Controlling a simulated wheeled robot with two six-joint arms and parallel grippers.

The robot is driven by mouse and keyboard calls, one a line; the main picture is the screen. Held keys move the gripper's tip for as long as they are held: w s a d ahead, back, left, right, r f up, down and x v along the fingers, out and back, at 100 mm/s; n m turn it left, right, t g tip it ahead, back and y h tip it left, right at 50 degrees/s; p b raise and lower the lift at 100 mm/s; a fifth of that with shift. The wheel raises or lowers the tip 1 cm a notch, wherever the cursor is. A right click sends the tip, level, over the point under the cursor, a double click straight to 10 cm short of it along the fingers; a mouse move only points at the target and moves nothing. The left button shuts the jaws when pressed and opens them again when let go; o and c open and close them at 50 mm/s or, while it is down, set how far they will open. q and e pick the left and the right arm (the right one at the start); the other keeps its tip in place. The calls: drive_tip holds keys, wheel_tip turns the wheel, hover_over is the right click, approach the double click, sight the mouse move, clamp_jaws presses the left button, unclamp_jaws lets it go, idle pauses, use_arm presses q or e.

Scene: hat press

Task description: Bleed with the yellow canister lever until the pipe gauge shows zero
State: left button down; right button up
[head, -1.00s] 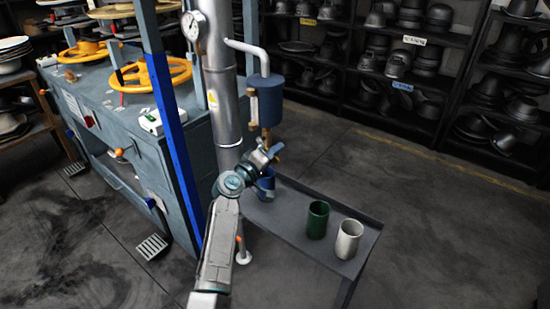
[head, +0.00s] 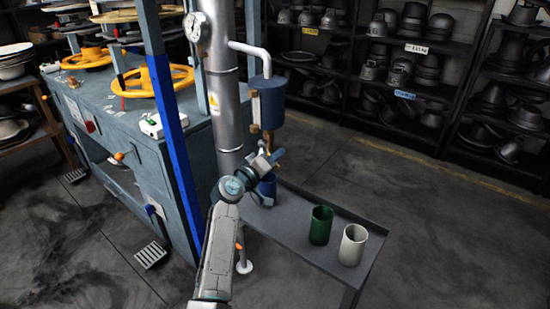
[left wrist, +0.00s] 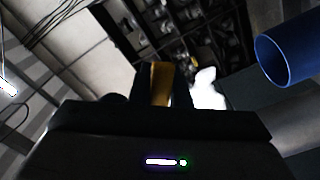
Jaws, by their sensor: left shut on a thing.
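The blue canister (head: 267,104) hangs on a bent white pipe off the tall silver pipe (head: 222,90). The round white pipe gauge (head: 193,27) sits high on the silver pipe; its reading is too small to tell. My left gripper (head: 268,156) is just below the canister. It is shut on the yellow lever, whose yellow piece shows between the fingers in the left wrist view (left wrist: 161,84). In the head view the lever (head: 267,141) is partly hidden by the gripper. My right gripper is not in view.
A blue cup (head: 267,187) stands below my left gripper on a grey side table (head: 290,213), and shows in the left wrist view (left wrist: 287,56). A green cup (head: 319,226) and a white cup (head: 352,245) stand farther right. The blue-framed press (head: 178,130) stands left.

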use_arm(q)
drive_tip(key=c, duration=1.4)
unclamp_jaws()
drive_tip(key=shift+o, duration=0.2)
